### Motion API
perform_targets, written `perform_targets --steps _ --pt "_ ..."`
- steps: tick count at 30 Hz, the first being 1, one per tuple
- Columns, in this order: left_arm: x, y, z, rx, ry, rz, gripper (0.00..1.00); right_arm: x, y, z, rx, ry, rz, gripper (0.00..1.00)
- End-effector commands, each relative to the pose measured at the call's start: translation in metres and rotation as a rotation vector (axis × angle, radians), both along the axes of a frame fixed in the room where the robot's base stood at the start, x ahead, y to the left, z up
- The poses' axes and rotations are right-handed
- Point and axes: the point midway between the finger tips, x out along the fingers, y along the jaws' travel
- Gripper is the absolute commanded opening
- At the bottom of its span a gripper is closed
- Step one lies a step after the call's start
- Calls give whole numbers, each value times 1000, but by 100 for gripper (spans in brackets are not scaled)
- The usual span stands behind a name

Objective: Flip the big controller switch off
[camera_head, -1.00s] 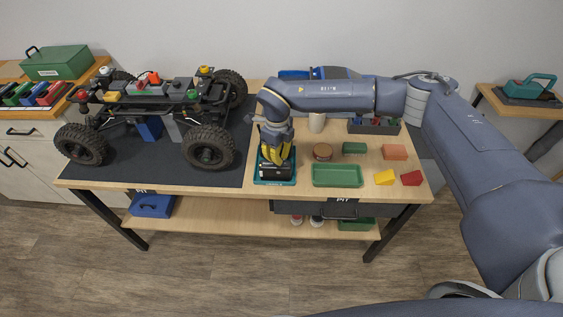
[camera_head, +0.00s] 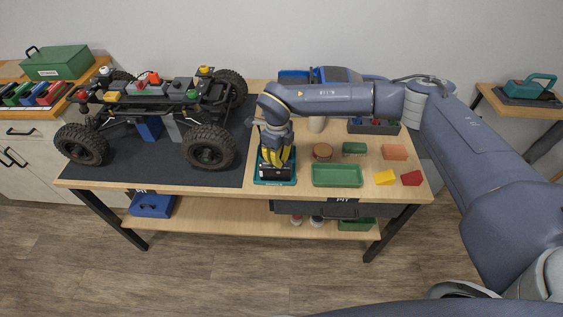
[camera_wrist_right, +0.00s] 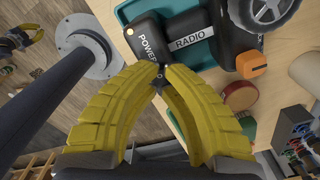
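The black controller (camera_head: 276,172) sits in a teal tray (camera_head: 260,182) at the front middle of the table. In the right wrist view, the controller's RADIO part (camera_wrist_right: 190,41) is at the top. Its big black paddle marked POWER (camera_wrist_right: 148,38) lies left of that. My right gripper (camera_head: 275,160) reaches down over the controller in the head view. In the wrist view its yellow fingers (camera_wrist_right: 162,68) meet at the tips, just by the near end of the POWER paddle. Whether they touch it is unclear. What looks like my left gripper (camera_wrist_right: 22,38) shows partly at upper left in the wrist view.
The crawler (camera_head: 155,110) stands on a dark mat left of the tray. A green tray (camera_head: 337,175), a round brown-lidded jar (camera_head: 323,151) and coloured blocks lie to the right. An orange knob (camera_wrist_right: 252,63) sticks out beside the RADIO part.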

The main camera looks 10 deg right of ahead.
Motion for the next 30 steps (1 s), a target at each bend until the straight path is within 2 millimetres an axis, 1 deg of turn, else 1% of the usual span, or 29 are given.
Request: perform_targets --steps 22,26,30 --pt "0 0 0 0 0 0 0 0 0 -9 0 0 0 0" --pt "0 0 0 0 0 0 0 0 0 -6 -1 1 1 0" --pt "0 0 0 0 0 0 0 0 0 3 0 0 1 0"
